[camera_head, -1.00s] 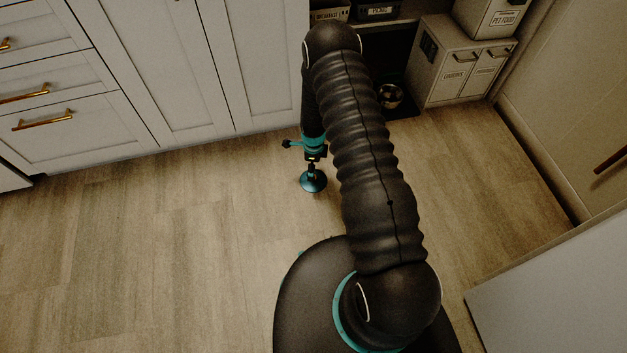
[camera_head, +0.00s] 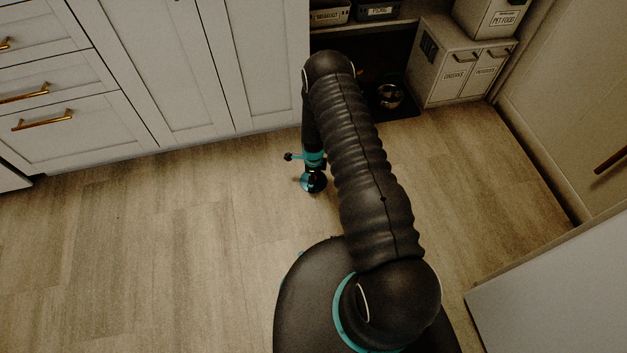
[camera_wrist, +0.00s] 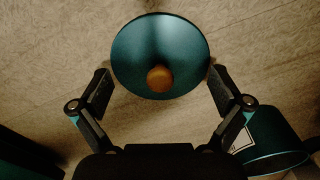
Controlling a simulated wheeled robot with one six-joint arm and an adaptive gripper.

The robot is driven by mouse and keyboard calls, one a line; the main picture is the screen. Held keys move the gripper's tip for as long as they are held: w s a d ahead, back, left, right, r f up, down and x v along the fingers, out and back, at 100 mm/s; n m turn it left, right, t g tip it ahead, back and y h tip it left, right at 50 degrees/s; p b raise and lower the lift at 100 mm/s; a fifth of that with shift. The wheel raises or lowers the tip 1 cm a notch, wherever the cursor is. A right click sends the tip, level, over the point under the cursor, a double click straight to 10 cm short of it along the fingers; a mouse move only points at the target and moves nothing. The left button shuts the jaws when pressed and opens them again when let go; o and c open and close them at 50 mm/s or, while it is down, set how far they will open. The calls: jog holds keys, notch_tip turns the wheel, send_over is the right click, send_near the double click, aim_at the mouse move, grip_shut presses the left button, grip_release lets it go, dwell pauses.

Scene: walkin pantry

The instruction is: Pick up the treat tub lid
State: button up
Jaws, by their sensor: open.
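The treat tub lid (camera_wrist: 150,40) is a round teal disc with a small wooden knob (camera_wrist: 159,78), seen in the wrist view over the wood floor. In the head view only part of the lid (camera_head: 306,184) shows below my wrist. My gripper (camera_wrist: 159,81) is open and empty, one finger on each side of the knob near the lid's lower edge. I cannot tell its exact height above the lid. A teal tub (camera_wrist: 268,146) with a white label is partly in view at the lower right of the wrist view.
White cabinets (camera_head: 170,70) line the back left. A dark recess at the back holds a metal bowl (camera_head: 390,96). A labelled bin unit (camera_head: 455,80) stands right of it, with a pet food box (camera_head: 492,16) on top. Open floor lies left of my base.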

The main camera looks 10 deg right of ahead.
grip_shut()
dwell(0.3)
